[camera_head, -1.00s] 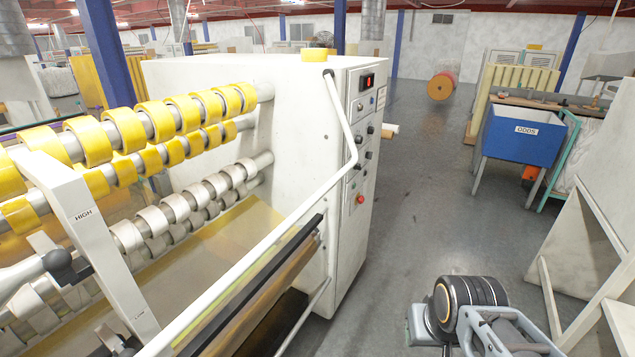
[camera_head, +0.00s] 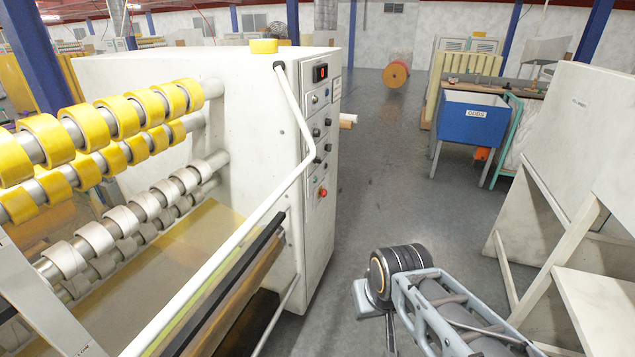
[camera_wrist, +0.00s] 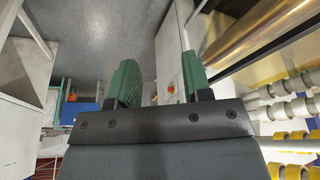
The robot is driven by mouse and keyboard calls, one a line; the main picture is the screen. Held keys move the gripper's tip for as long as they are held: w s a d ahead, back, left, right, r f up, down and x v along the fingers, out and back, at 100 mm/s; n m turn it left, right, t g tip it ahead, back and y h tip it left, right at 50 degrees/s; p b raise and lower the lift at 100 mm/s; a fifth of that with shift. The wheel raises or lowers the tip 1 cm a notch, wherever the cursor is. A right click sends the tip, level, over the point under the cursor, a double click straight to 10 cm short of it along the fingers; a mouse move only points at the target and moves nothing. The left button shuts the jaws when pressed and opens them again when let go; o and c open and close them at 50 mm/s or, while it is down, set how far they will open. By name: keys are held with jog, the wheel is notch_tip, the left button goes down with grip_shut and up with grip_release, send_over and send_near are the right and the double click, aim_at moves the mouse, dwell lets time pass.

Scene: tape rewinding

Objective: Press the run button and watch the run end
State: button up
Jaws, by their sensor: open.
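The white rewinding machine (camera_head: 240,130) stands left of centre in the head view. Its narrow end face carries a control panel with a red-lit display (camera_head: 320,72), dark knobs, a small green button (camera_head: 315,181) and a red button (camera_head: 322,193). I cannot read which one is the run button. In the wrist view, my gripper (camera_wrist: 158,82) is open and empty, its two green fingers apart. The red button (camera_wrist: 171,89) shows small between the fingers, some distance beyond them. My fingertips cannot be made out in the head view.
A white guard rail (camera_head: 300,170) runs along the machine's front, left of the panel. Yellow tape rolls (camera_head: 120,115) sit on the upper shafts. A blue bin (camera_head: 472,120) and a white cabinet (camera_head: 580,130) stand at the right. The grey floor between is clear.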

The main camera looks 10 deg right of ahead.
grip_shut()
dwell(1.5)
